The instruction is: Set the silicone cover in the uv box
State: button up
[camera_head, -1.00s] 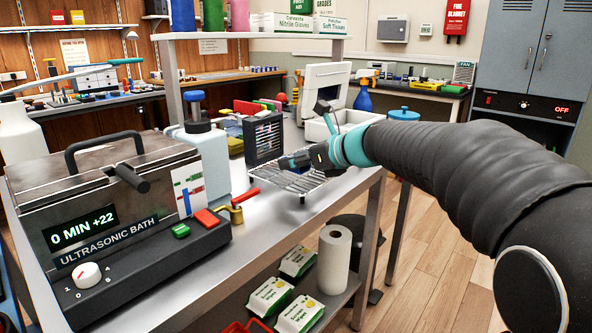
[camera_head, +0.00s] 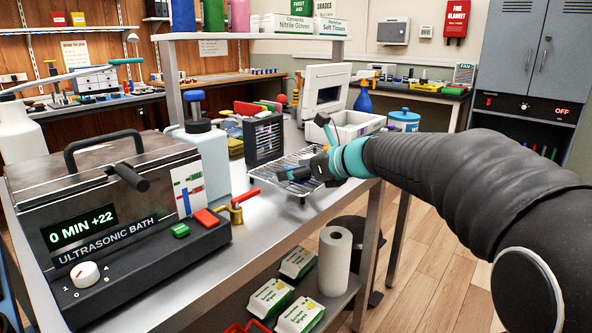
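My gripper (camera_head: 288,173) is low over the wire rack (camera_head: 284,160) on the metal bench, pointing left. Its fingers are small and dark here, and I cannot tell whether they are open or shut or touch the rack. I cannot make out a silicone cover; anything at the fingertips is too small to tell. A white box-shaped unit (camera_head: 313,77) with a dark window stands at the back of the bench, behind the rack. It may be the uv box, but no label is readable.
The ultrasonic bath (camera_head: 100,200) fills the bench's left front. A blue-capped bottle (camera_head: 205,160) and a dark slotted holder (camera_head: 264,138) stand left of the rack. A white tray (camera_head: 352,122) lies behind my gripper. A blue-lidded tub (camera_head: 404,122) is to the right.

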jog(key=shift+r, duration=0.3)
jog(key=v, duration=1.2)
jog(key=shift+f, duration=0.2)
